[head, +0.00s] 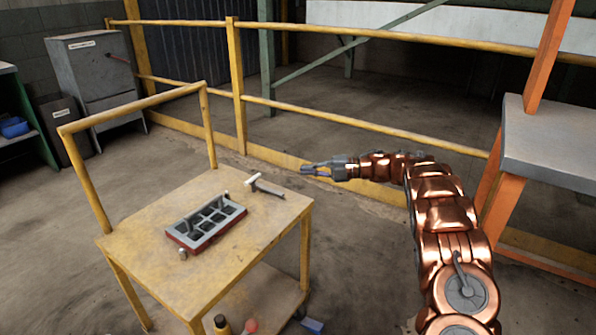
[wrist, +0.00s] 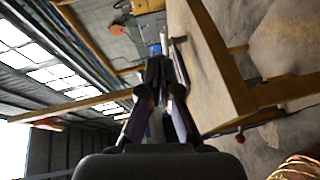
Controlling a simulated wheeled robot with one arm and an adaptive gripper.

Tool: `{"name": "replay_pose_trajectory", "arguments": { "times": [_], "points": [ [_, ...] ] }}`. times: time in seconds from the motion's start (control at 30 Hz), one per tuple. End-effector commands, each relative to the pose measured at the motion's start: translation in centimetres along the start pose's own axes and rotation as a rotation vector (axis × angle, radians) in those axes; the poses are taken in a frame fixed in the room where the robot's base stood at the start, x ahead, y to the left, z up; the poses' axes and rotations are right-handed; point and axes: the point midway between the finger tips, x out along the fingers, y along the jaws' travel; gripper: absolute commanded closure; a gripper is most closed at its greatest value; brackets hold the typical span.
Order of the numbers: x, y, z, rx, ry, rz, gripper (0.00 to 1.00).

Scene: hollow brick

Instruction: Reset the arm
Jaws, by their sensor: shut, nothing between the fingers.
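My copper-coloured arm reaches in from the right in the head view. My gripper (head: 306,169) points left, in the air beyond the right back corner of the yellow cart (head: 150,255). Its fingers are shut with nothing between them. In the wrist view my gripper (wrist: 159,70) also shows shut and empty, with the cart (wrist: 215,65) appearing sideways to its right.
On the cart lie a grey and red tray with dark compartments (head: 207,222) and a hammer-like tool (head: 264,186). A yellow railing (head: 240,95) runs behind. An orange-legged grey table (head: 550,150) stands at the right. Floor is clear left of the cart.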

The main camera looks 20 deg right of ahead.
Motion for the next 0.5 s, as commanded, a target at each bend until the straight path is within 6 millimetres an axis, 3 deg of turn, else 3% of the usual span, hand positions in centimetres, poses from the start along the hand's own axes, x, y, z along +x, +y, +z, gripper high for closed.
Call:
{"name": "replay_pose_trajectory", "arguments": {
  "times": [0.33,0.5],
  "points": [
    [-0.6,0.8,0.5,0.002,-0.021,0.0,1.0],
    [0.1,5.9,2.7,0.015,-0.16,0.012,1.0]
  ]
}}
